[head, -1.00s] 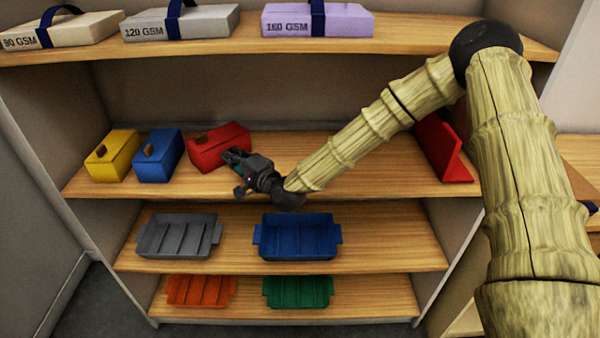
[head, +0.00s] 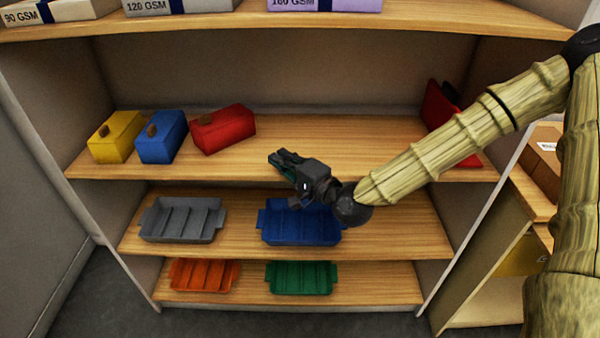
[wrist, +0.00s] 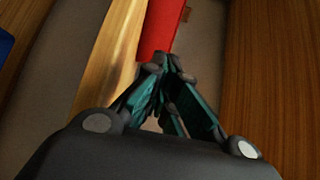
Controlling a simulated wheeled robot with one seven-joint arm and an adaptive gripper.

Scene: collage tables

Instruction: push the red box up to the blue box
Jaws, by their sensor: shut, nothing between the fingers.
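The red box (head: 228,131) sits on the middle shelf, turned at an angle, with a brown knob at its left end. The blue box (head: 160,142) stands just left of it. In the wrist view, the shut fingers (wrist: 168,65) point toward the red box (wrist: 160,28), which is partly cut off at the top.
A yellow box (head: 113,143) stands left of the blue box. A red angled object (head: 437,107) stands at the shelf's right end, partly behind my arm. Trays, including a grey one (head: 183,220) and a blue one (head: 285,232), sit below.

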